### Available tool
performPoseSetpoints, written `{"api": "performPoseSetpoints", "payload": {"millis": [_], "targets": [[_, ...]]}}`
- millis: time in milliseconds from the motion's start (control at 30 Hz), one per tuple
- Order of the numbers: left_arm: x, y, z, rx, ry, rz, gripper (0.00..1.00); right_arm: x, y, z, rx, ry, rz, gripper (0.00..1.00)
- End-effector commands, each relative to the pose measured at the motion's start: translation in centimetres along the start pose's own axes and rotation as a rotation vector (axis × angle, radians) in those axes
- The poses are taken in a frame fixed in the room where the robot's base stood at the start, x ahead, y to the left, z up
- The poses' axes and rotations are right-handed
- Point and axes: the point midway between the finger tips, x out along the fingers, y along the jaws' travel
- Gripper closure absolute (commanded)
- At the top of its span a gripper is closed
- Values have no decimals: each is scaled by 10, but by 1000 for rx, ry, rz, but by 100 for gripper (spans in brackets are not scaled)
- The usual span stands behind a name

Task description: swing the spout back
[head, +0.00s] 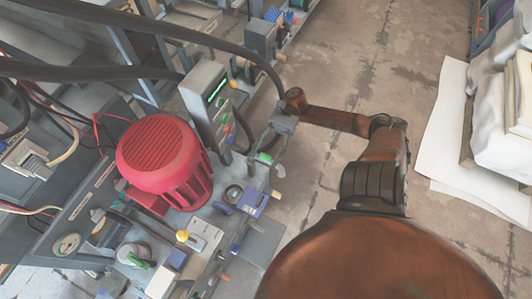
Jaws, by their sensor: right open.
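My right arm comes up from the bottom right and bends left to its gripper. The right gripper (268,160) is open, its fingers pointing down and toward me beside the machine's control box (207,104). It is small in view, and I cannot tell whether its fingers touch anything. I cannot pick out the spout for certain; it may be hidden behind the gripper or among the small fittings. My left gripper is not in view.
A red ribbed motor (165,155) stands left of the gripper. Below it are a blue-and-grey fitting (246,200), a yellow-knobbed lever (183,236) and a round gauge (67,244). Dark hoses cross the upper left. Concrete floor (350,60) is open to the right, before a white sheet (445,140).

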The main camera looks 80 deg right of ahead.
Motion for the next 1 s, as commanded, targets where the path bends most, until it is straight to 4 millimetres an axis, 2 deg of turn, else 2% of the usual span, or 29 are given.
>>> {"api": "performPoseSetpoints", "payload": {"millis": [167,267,500,633,800,1000], "targets": [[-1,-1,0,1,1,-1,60,-11,-1,-1,1,2,-2,52],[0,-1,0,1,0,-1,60,-27,-1,0,0,2,-3,52],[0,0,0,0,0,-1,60,-79,-1,0,1,2,-2,52],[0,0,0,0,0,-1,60,-100,-1,0,1,1,-2,52],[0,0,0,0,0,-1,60,-116,-1,0,1,1,0,52],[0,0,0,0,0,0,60,-121,0,0,-1,0,0,52]]}}
